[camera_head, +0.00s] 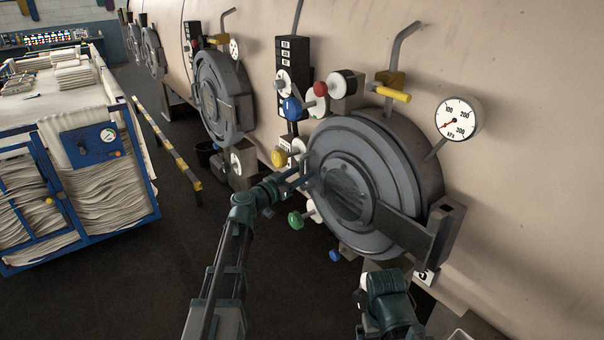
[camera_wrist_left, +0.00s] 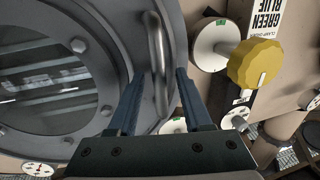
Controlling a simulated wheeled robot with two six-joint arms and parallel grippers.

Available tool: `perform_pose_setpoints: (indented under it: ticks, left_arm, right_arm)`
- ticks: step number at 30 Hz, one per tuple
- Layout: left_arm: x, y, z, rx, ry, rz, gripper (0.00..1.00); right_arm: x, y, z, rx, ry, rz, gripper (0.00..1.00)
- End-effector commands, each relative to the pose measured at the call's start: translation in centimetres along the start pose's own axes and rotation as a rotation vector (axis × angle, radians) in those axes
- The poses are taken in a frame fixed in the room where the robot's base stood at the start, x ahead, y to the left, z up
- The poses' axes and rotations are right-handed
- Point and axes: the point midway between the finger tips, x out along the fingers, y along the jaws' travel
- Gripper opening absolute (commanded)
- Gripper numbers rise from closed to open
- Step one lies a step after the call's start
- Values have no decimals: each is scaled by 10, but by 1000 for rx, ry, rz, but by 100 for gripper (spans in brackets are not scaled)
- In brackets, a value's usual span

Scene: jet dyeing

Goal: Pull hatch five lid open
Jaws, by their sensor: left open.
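The hatch five lid (camera_head: 378,160) is a round grey metal door with a dark window, and it looks closed against the tank. In the left wrist view the lid (camera_wrist_left: 108,30) fills the left side, with its glass (camera_wrist_left: 45,90) and rim bolts. A grey bar handle (camera_wrist_left: 157,45) stands at the lid's edge. My left gripper (camera_head: 302,177) is at the left edge of the lid. In the left wrist view its fingers (camera_wrist_left: 160,85) are open, one on each side of the handle; I cannot tell whether they touch it. My right gripper is not visible; only part of that arm shows.
Yellow (camera_head: 278,157), blue (camera_head: 292,109) and green (camera_head: 295,219) knobs sit close left of the lid. A hinge arm (camera_head: 410,232) crosses its right side. A pressure gauge (camera_head: 458,118) is at upper right.

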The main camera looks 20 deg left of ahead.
Motion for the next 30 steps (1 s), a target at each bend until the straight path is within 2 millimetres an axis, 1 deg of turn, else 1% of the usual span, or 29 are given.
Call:
perform_pose_setpoints:
  ticks: [3, 11, 12, 14, 15, 19, 30]
  left_arm:
    - [4, 0, 0, 0, 0, 0, 50]
    - [4, 0, 0, 0, 0, 0, 50]
    - [4, 0, 0, 0, 0, 0, 42]
    - [4, 0, 0, 0, 0, 0, 32]
    - [4, 0, 0, 0, 0, 0, 24]
    - [4, 0, 0, 0, 0, 0, 1]
    - [4, 0, 0, 0, 0, 0, 0]
  right_arm:
    - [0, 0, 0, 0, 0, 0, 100]
    - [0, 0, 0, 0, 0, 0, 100]
    - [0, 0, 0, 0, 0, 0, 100]
    - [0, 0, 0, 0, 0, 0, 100]
    - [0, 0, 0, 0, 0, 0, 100]
    - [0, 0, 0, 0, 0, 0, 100]
    - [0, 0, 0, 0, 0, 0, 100]
